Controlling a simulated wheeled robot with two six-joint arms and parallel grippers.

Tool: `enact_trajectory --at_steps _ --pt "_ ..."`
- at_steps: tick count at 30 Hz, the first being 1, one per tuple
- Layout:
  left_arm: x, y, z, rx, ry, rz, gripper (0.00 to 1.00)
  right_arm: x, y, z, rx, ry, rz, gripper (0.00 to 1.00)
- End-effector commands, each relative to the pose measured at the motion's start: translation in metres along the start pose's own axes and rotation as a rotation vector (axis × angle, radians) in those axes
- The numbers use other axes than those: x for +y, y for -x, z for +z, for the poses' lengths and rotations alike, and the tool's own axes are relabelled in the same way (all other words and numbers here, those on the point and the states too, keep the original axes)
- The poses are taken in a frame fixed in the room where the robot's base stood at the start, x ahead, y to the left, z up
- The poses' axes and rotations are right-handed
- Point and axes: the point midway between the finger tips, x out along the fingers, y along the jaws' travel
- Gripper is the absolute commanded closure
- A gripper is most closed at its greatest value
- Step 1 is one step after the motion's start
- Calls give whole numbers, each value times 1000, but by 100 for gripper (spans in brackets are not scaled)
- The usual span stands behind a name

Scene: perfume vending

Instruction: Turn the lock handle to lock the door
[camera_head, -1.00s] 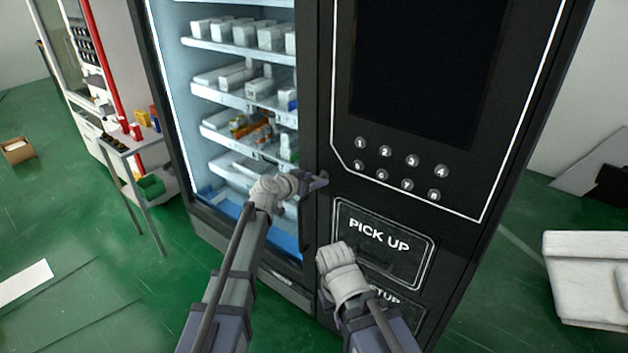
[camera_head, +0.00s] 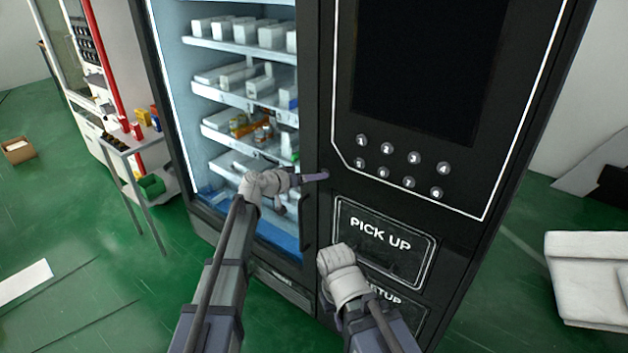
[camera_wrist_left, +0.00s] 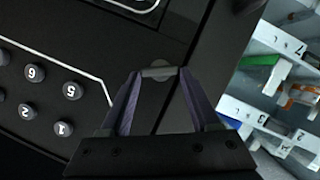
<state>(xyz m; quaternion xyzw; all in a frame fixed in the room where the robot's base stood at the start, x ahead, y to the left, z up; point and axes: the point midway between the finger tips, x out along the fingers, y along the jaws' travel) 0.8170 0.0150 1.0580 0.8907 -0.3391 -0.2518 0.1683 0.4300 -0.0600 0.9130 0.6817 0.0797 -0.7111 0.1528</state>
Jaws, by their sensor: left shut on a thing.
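The lock handle shows in the left wrist view as a small grey piece (camera_wrist_left: 158,71) between the fingertips, over a round dark disc on the door frame. My left gripper (camera_head: 322,176) is shut on it, and its purple-grey fingers (camera_wrist_left: 157,76) reach the handle from both sides. In the head view the gripper hides most of the handle. The door (camera_head: 309,90) of the black vending machine looks flush with the control panel. My right wrist (camera_head: 343,275) is in front of the lower panel, and its fingers are hidden from view.
Numbered buttons (camera_head: 414,157) sit right of the lock. The PICK UP panel (camera_head: 385,262) is below, close to my right arm. A vertical door handle (camera_head: 307,220) is below left of the lock. Shelves of boxes (camera_head: 250,98) stand behind the glass. A small table (camera_head: 125,142) stands at left.

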Motion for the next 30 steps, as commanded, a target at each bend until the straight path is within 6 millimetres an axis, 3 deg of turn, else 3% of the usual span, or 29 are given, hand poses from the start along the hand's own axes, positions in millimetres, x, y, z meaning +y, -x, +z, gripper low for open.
enact_trajectory --at_steps 30 --pt "-13 -3 10 -6 837 345 93 -7 -73 -4 0 0 0 100"
